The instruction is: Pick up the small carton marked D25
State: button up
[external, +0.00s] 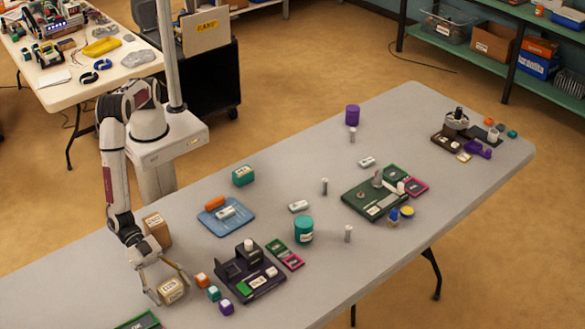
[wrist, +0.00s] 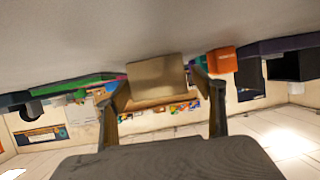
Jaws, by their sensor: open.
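A small tan carton (external: 172,291) with a white label sits on the table at the lower left in the external view. Its label is too small to read surely. My gripper (external: 171,286) is low over it, open, with one finger on each side. In the wrist view the carton's plain tan face (wrist: 157,80) shows between the two spread fingers of my gripper (wrist: 159,82); whether they touch it I cannot tell. A second, taller tan carton (external: 157,231) with a white label stands behind, close to my forearm.
Orange (external: 202,280), teal (external: 214,293) and purple (external: 226,307) blocks stand just right of the carton. A dark purple tray (external: 262,287) lies beyond them. A green tray (external: 140,322) is at the bottom edge. The table's far right has wide clear patches.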

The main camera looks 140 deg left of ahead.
aim_at(169, 286)
jog(key=c, duration=1.3)
jog(key=shift+o, duration=0.2)
jog(key=shift+r, duration=0.25)
jog(key=shift+r, duration=4.8)
